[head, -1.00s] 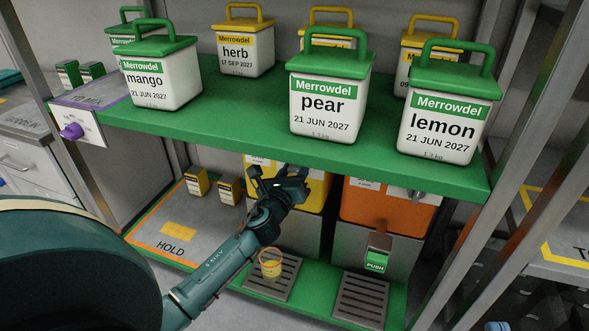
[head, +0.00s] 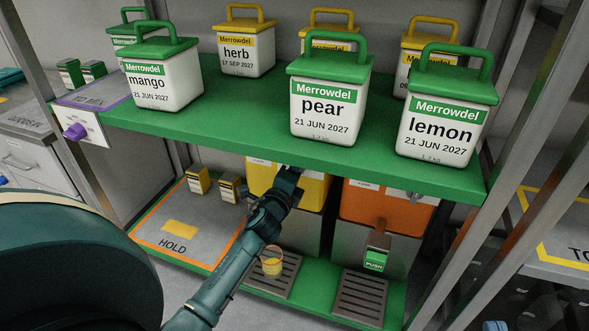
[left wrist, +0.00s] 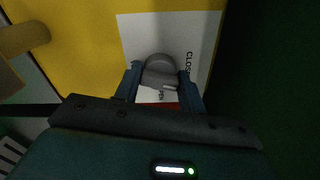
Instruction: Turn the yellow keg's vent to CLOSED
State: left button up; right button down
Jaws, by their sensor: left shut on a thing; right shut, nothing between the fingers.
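The yellow keg (head: 315,190) stands under the green shelf, partly behind my left arm. Its grey vent knob (left wrist: 158,70) shows in the left wrist view on a white label, with CLOSED lettering to the right and partly hidden lettering below. I cannot tell exactly which way the knob points. My left gripper (left wrist: 160,82) is shut on the knob, one finger at each side. In the head view my left gripper (head: 290,172) is at the keg's front, its fingertips hidden by the shelf edge.
The green shelf (head: 230,130) overhangs the kegs and carries several lidded tubs. An orange keg (head: 390,205) stands to the right with a PUSH tap. A small yellow cup (head: 271,266) is on the left drip grille. The HOLD tray (head: 215,225) lies left.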

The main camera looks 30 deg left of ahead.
pick_arm(q)
jog(key=shift+n+p, duration=0.35)
jog(key=shift+n, duration=1.15)
jog(key=o, duration=1)
jog(key=shift+s, duration=0.1)
